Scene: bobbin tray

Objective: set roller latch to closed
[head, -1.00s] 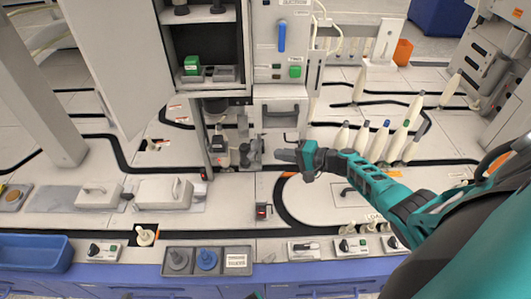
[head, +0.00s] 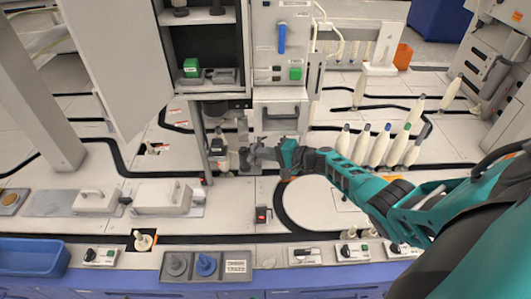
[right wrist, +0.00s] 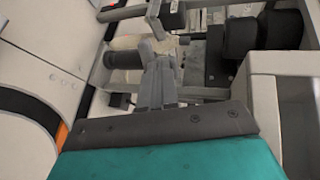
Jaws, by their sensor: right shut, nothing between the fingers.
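My right gripper (head: 258,150) reaches in from the right, its grey fingers shut and empty, at the dark roller parts (head: 243,158) below the machine cabinet. In the right wrist view the closed fingers (right wrist: 158,75) point at a small pale grey lever-like piece (right wrist: 156,28), which looks like the roller latch. The fingertips are very close to it; I cannot tell whether they touch. Two black rollers (right wrist: 262,38) lie to the right of the fingers, and a dark cylinder (right wrist: 125,59) to the left. The latch's position is unclear. My left gripper is not in view.
The cabinet's open door (head: 115,60) hangs at the left. A grey frame (head: 280,112) stands just behind the gripper. Several white bobbins (head: 360,143) stand to the right, near my forearm. A small red-lit box (head: 263,215) sits in front on the pale deck.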

